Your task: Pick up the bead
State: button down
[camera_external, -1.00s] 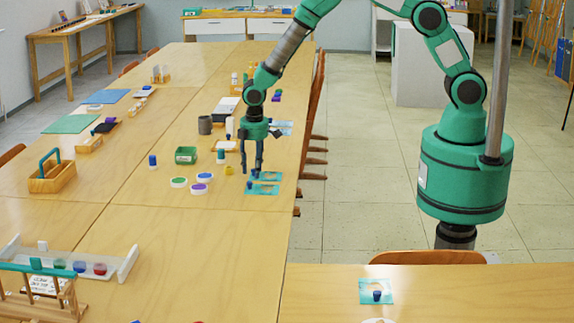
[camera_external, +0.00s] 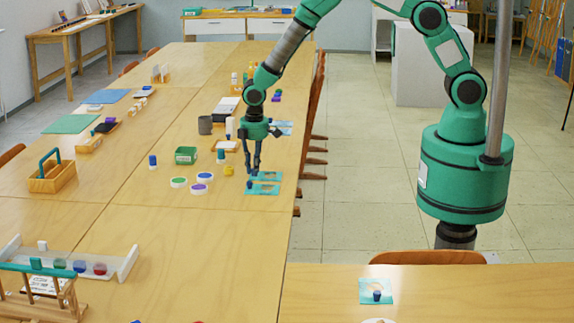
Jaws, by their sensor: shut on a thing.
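My gripper (camera_external: 253,172) points down over the teal cards near the right edge of the long table. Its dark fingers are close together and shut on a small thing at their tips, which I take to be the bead. The bead is too small and too covered by the fingers to make out its shape or colour. A small dark blue piece (camera_external: 250,184) sits on the nearer teal card (camera_external: 268,190), just below the fingertips. A second teal card (camera_external: 270,176) lies right behind it.
A yellow piece (camera_external: 228,170) and white-rimmed round pots (camera_external: 199,189) stand left of my gripper. A green box (camera_external: 186,155), a grey cup (camera_external: 205,125) and a white bottle (camera_external: 229,128) are further back. The table (camera_external: 190,240) is clear in front.

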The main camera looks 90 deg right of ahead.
jog(key=shift+r+p, duration=0.3)
jog(key=shift+r, duration=0.5)
notch_tip(320, 180, up, 2)
jog(key=shift+r+p, duration=0.15)
jog(key=shift+p, duration=0.2)
jog(key=s+r+p, duration=0.1)
jog(key=s+p, duration=0.1)
jog(key=s, duration=1.4)
jog(key=shift+a, duration=0.45)
jog(key=shift+w, duration=0.1)
jog(key=w+a+r+m, duration=0.3)
jog(key=w+m, duration=0.2)
jog(key=w, duration=0.1)
jog(key=shift+a+r, duration=0.15)
jog(key=shift+a, duration=0.05)
jog(key=shift+d, duration=0.1)
